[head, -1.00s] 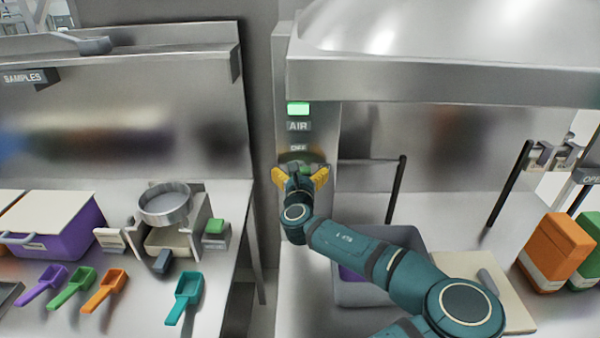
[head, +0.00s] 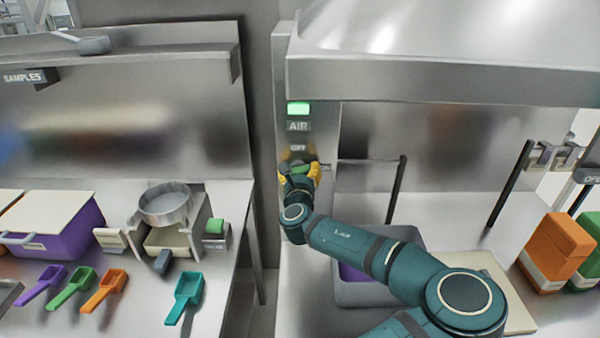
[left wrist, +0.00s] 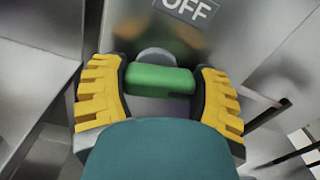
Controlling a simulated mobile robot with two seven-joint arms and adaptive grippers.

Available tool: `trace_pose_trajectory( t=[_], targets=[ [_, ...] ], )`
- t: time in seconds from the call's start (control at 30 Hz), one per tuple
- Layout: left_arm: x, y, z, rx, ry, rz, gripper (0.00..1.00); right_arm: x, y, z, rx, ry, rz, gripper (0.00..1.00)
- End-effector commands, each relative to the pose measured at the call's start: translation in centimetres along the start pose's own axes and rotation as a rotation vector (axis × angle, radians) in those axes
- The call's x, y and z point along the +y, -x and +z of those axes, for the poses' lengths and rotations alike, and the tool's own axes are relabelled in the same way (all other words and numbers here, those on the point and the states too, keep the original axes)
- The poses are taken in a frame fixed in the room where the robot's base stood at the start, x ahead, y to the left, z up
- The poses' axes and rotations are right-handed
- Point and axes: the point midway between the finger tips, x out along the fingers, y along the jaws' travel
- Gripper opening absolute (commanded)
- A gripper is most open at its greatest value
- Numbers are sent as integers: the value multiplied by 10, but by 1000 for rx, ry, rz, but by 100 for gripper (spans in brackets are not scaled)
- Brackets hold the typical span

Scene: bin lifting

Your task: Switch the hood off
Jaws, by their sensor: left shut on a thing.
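The hood's switch is a green bar knob (head: 301,169) on the steel panel (head: 291,218) at the left end of the hood. An OFF label (head: 298,148) sits above the knob and a small, partly hidden ON label (head: 325,168) sits to its right. The bar lies roughly crosswise. My left gripper (head: 300,175) is shut on the knob. In the left wrist view the green knob (left wrist: 160,79) sits between the two yellow fingers (left wrist: 160,95), one at each end. A green light (head: 298,109) glows above the AIR label (head: 298,126). My right gripper is out of view.
The hood's steel canopy (head: 440,80) overhangs the panel. Beneath it are a grey bin (head: 375,293), a black upright handle (head: 396,190) and orange (head: 555,252) and green boxes. On the left bench are scoops, a purple bin (head: 70,235) and a sieve (head: 165,204).

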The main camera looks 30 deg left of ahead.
Motion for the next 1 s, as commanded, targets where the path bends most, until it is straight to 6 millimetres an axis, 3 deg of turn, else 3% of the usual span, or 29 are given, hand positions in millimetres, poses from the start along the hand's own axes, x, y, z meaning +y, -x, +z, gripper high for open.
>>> trace_pose_trajectory(
  t=[1.0],
  targets=[
    [4,1,0,4,962,4,29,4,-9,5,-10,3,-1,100]
  ],
)
